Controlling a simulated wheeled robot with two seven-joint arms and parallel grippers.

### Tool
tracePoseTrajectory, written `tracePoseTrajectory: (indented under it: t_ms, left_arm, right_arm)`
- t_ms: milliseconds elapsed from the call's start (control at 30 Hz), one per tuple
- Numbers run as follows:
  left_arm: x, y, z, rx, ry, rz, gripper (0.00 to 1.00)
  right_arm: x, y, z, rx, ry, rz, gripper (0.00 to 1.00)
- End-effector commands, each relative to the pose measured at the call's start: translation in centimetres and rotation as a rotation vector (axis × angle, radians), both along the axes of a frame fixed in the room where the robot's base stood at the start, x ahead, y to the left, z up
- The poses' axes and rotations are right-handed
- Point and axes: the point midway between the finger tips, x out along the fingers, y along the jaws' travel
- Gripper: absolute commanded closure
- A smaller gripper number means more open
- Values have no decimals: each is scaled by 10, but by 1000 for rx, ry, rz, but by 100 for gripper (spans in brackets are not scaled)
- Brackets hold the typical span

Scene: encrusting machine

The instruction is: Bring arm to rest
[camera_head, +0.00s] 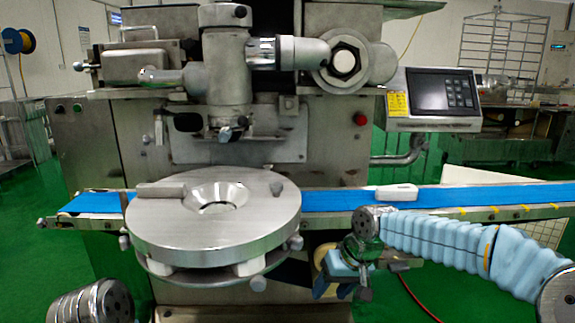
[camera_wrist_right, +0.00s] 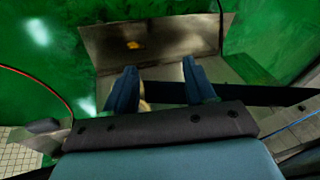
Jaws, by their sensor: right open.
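My right arm (camera_head: 430,238), in a light blue sleeve, reaches in from the right in the head view. My right gripper (camera_head: 328,275) is below the conveyor, just right of the round metal plate, with its blue fingers pointing down and to the left. In the right wrist view my right gripper (camera_wrist_right: 160,85) is open, its two blue fingers apart with nothing between them. Of my left arm only a grey metal joint (camera_head: 92,303) shows at the lower left of the head view. My left gripper is outside the picture.
The encrusting machine (camera_head: 90,140) fills the middle. Its round metal plate (camera_head: 160,225) and blue conveyor belt (camera_head: 480,195) stand close to my right gripper. A white object (camera_head: 396,192) lies on the belt. A control panel (camera_head: 432,95) is at right. Green floor (camera_head: 40,265) is open at left.

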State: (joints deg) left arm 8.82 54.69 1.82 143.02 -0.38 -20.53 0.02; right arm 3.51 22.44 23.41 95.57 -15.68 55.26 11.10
Motion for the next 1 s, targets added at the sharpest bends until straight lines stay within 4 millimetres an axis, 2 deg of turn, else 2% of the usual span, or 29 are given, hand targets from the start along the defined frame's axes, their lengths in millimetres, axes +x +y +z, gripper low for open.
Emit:
tracePoseTrajectory:
  t_ms: [33, 133, 200, 267, 300, 400, 500, 633, 733, 1000]
  left_arm:
    - [0, 0, 0, 0, 0, 0, 15]
    - [0, 0, 0, 0, 0, 0, 15]
    - [0, 0, 0, 0, 0, 0, 15]
    - [0, 0, 0, 0, 0, 0, 15]
    - [0, 0, 0, 0, 0, 0, 15]
    - [0, 0, 0, 0, 0, 0, 15]
    - [0, 0, 0, 0, 0, 0, 15]
    - [0, 0, 0, 0, 0, 0, 15]
    - [0, 0, 0, 0, 0, 0, 15]
    - [0, 0, 0, 0, 0, 0, 15]
  right_arm:
    - [-4, 7, -48, 26, 41, -2, 45]
    - [-21, 17, -135, 85, 91, -29, 45]
    - [-44, 22, -192, 118, 128, -65, 45]
    - [-70, 22, -238, 137, 157, -103, 45]
    - [-90, 21, -265, 143, 176, -130, 45]
    - [-142, 14, -318, 141, 214, -202, 45]
    - [-187, 5, -349, 121, 237, -259, 45]
    - [-222, -5, -366, 93, 248, -302, 45]
    - [-231, -8, -370, 84, 247, -314, 45]
    - [-231, -8, -370, 83, 245, -315, 45]
